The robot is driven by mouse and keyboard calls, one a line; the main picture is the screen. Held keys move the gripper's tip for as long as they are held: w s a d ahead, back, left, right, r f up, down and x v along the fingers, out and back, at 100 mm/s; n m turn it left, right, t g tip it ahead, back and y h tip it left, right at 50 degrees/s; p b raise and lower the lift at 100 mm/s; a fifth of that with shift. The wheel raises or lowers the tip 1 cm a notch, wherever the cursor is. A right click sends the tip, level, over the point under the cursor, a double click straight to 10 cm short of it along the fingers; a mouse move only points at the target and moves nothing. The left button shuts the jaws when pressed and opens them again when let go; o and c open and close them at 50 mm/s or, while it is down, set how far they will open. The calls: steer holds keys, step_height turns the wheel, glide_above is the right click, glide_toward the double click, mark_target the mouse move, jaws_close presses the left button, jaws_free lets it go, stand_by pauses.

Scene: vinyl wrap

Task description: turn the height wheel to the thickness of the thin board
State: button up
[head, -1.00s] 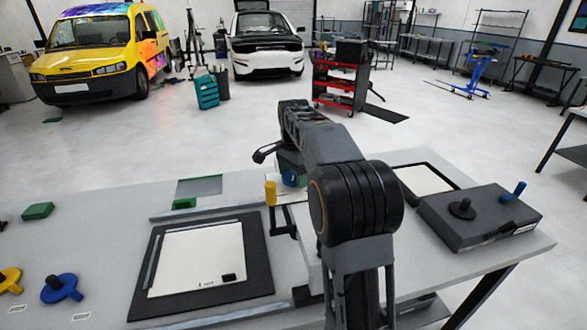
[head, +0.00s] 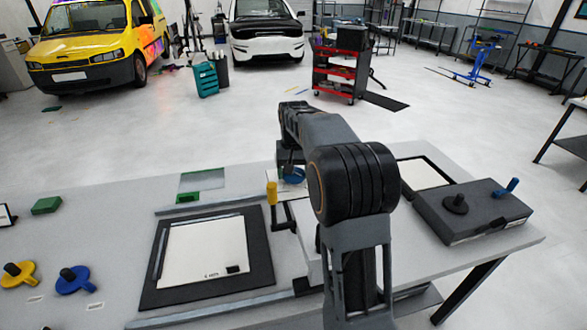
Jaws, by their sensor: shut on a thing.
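A blue wheel (head: 293,176), which looks like the height wheel, sits at the back of the bench beside a yellow crank handle (head: 271,192). My gripper (head: 290,168) is over the wheel, pointing down, and appears shut on its upper part. My arm hides some of the wheel and the machine around it. A pale board (head: 205,252) lies on a dark mat (head: 259,262) at left. Another pale board (head: 424,174) lies in a dark frame at right. I cannot tell from here which board is the thin one. No scale can be read.
A dark box (head: 475,213) with a black knob and a blue lever stands at right. A clear plate with a green block (head: 188,197) is behind the mat.

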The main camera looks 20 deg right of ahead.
steer(key=n+p, duration=0.1)
steer(key=n, duration=0.6)
steer(key=shift+r+p, duration=0.1)
steer(key=shift+p, duration=0.25)
steer(key=n, duration=0.4)
steer(key=shift+p, duration=0.3)
steer(key=n, duration=0.3)
steer(key=shift+n, duration=0.4)
steer(key=n+p, duration=0.1)
steer(key=n, duration=0.2)
steer(key=shift+n, duration=0.3)
steer(key=n, duration=0.3)
steer(key=shift+n, duration=0.3)
steer(key=n, duration=0.3)
steer(key=shift+n+p, duration=0.3)
steer(key=shift+n, duration=1.7)
steer(key=o, duration=0.9)
